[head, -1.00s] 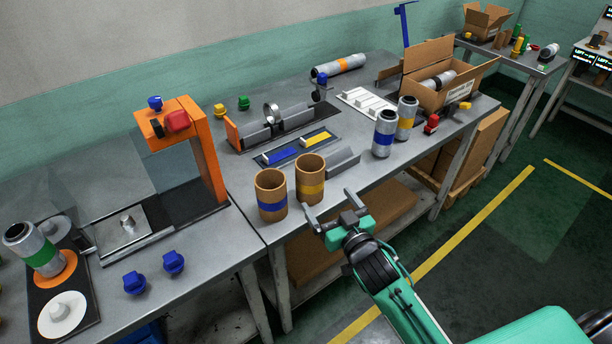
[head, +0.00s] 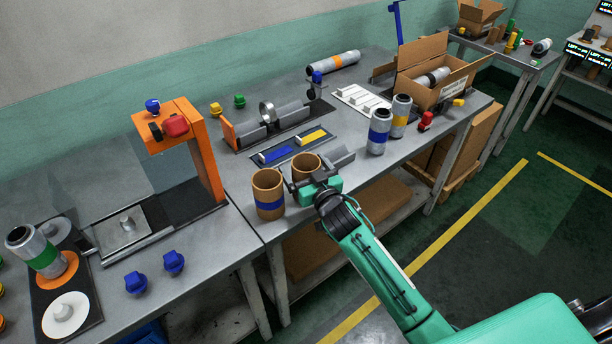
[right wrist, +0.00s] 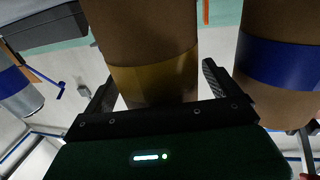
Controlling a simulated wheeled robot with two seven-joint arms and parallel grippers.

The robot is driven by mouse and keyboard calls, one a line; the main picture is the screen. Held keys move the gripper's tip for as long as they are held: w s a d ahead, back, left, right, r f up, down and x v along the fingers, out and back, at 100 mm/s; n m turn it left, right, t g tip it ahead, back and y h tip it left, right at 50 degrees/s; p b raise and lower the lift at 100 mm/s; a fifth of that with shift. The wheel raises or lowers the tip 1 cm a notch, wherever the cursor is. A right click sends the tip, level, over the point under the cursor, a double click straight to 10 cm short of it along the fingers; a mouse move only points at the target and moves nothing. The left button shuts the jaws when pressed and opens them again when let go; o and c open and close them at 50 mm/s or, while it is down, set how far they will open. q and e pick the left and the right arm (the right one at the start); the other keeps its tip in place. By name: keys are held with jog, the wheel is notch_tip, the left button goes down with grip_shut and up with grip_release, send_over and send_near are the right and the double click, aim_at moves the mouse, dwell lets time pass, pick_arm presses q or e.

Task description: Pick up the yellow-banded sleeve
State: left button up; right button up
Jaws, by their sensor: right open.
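The yellow-banded sleeve, an open brown cardboard tube (head: 306,163), stands upright near the front edge of the middle table. My right gripper (head: 311,181) is at its near side and hides its lower part and band. In the right wrist view the sleeve (right wrist: 150,50) with its yellow band stands between the two fingers of my open gripper (right wrist: 157,88). Gaps show at both sides, so the fingers do not look closed on it. My left gripper is not in view.
A blue-banded sleeve (head: 268,194) stands close on the left, near my gripper's left finger. A grey angled block (head: 338,160) lies just right. Silver rolls with blue (head: 378,132) and yellow (head: 400,117) bands stand farther right. An orange frame (head: 205,150) stands left.

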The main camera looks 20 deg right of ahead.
jog(key=shift+w+a, duration=0.1)
jog(key=shift+w, duration=0.35)
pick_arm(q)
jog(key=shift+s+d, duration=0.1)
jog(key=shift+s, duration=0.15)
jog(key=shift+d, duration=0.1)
pick_arm(e)
jog(key=shift+c, duration=1.3)
jog(key=c, duration=0.8)
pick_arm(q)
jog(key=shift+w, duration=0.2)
